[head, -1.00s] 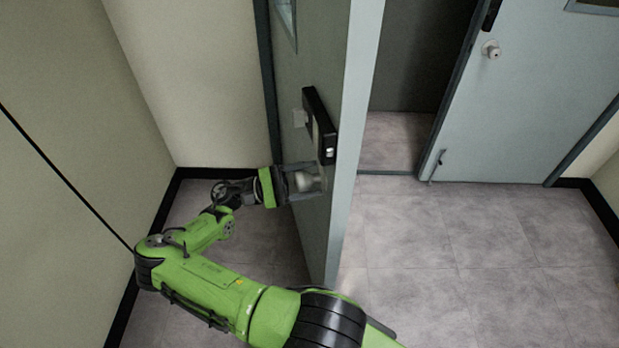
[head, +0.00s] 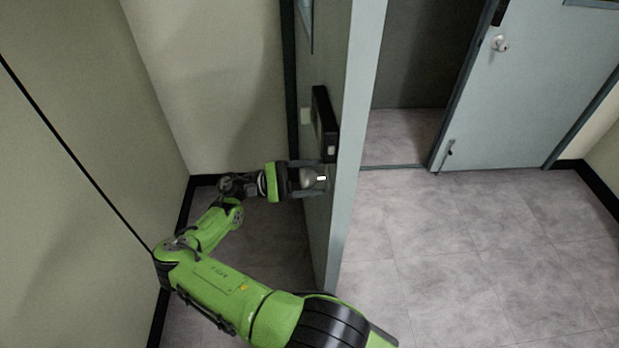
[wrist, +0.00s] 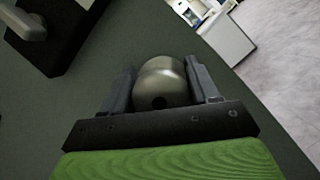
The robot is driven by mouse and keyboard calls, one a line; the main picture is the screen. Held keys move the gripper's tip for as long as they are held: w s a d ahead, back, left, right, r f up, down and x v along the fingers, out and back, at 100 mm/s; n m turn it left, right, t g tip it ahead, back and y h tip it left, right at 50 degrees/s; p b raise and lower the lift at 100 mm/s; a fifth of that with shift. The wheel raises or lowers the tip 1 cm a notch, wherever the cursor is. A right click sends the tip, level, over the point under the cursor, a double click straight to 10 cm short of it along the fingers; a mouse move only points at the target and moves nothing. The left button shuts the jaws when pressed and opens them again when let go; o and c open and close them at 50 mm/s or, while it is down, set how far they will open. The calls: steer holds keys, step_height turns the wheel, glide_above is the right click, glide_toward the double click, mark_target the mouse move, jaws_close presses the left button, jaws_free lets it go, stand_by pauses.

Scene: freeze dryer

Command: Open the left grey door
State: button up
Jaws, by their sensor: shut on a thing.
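The left grey door (head: 345,130) stands wide open, seen nearly edge-on in the head view, swung towards the left wall. Its face fills much of the wrist view (wrist: 75,105). A round metal knob (wrist: 160,82) sits on that face, between the two fingers of my gripper (wrist: 162,88). My gripper is shut on the knob, and it also shows in the head view (head: 312,178) at the door's left face. A black lock box (head: 324,125) is mounted just above the knob.
The doorway (head: 405,130) to the right of the door is clear. A second grey door (head: 525,90) with a knob stands at the right. The tiled floor (head: 470,250) is free. The left wall (head: 80,170) is close beside my arm.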

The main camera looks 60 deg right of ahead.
steer(key=shift+s+f, duration=0.1)
steer(key=o, duration=1.4)
steer(key=shift+d, duration=0.1)
